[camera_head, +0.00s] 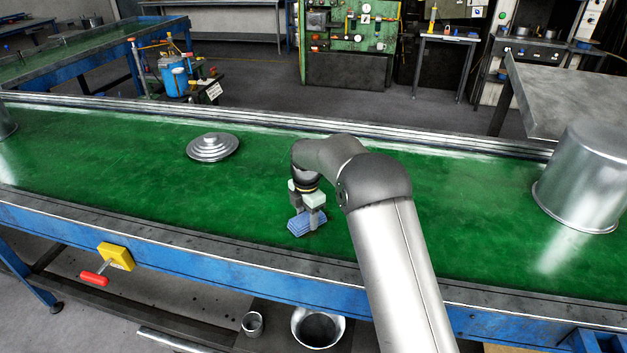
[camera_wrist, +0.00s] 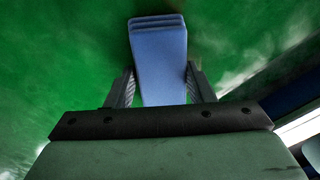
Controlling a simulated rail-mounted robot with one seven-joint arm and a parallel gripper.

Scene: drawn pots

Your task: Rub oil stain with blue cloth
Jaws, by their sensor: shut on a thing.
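The blue cloth (camera_head: 306,224) is a folded pad, held at the green bench top (camera_head: 110,160) near its front edge in the head view. My gripper (camera_head: 308,213) is shut on it from above. In the wrist view, the cloth (camera_wrist: 160,60) sits between the two dark fingers of my gripper (camera_wrist: 161,88), with its folded layers at the far end. I cannot tell whether the cloth touches the bench top. No distinct oil stain shows in either view; my arm and the cloth hide part of the surface.
A stepped metal lid (camera_head: 213,147) lies on the bench to the left of my gripper. A large upturned metal pot (camera_head: 584,178) stands at the right. A yellow box with a red handle (camera_head: 116,257) is on the front rail. The green surface around the cloth is clear.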

